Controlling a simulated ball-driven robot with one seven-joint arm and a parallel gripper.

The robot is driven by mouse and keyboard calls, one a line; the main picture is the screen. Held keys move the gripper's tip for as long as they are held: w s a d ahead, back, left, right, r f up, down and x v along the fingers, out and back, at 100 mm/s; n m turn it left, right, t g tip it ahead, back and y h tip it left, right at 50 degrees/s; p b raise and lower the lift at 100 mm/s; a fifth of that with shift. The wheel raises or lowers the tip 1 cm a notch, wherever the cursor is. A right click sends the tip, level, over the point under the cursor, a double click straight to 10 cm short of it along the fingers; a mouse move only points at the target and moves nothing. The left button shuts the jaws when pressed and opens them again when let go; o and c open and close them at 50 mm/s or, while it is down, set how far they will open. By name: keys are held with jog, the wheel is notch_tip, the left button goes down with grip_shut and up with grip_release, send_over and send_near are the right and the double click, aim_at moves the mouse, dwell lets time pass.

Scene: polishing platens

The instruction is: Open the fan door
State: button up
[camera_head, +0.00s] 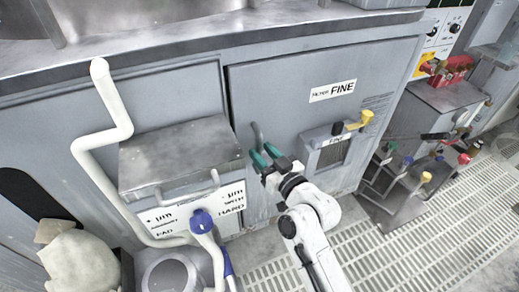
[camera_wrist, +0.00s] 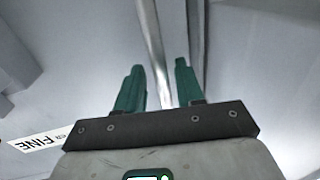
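A large grey cabinet door (camera_head: 300,100) is closed in the head view, with a white label (camera_head: 333,91) reading FINE. It is the only large door plainly in view; I cannot tell from its label whether it is the fan door. A dark upright handle (camera_head: 257,135) stands near its left edge. My gripper (camera_head: 265,155) is open at the handle's lower end, with green fingers. In the wrist view my gripper (camera_wrist: 158,66) has a grey bar (camera_wrist: 152,40), seemingly the handle, between its fingers. Contact cannot be told.
A grey box (camera_head: 180,158) with a white bent pipe (camera_head: 115,115) stands left of the door. Grated floor (camera_head: 440,230) lies open at lower right.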

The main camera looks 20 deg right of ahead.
jog(key=shift+w+a, duration=0.25)
jog(key=shift+w, duration=0.7)
grip_shut()
